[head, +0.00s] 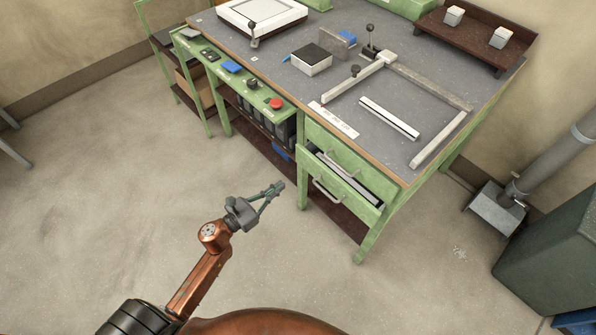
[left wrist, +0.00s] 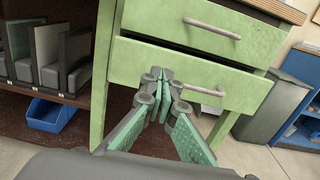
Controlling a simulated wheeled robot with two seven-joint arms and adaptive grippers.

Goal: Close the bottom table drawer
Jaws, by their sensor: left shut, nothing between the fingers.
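The bottom table drawer (head: 345,197) is a green drawer at the bench's front right corner. It stands partly open, with its dark inside showing along its top edge. Its front also shows in the left wrist view (left wrist: 240,88), with a grey bar handle (left wrist: 203,91). The top drawer (left wrist: 160,22) above it looks shut. My left gripper (head: 277,188) is shut and empty, out in front of the bench, left of the bottom drawer. In the left wrist view its fingertips (left wrist: 164,76) overlap the bottom drawer front, left of the handle; contact cannot be told.
The bench top (head: 290,85) carries a metal frame, blocks and a white-topped plate. A green control panel with a red button (head: 276,104) runs along its front left. A blue bin (left wrist: 50,115) sits on the lower shelf. Floor in front is clear.

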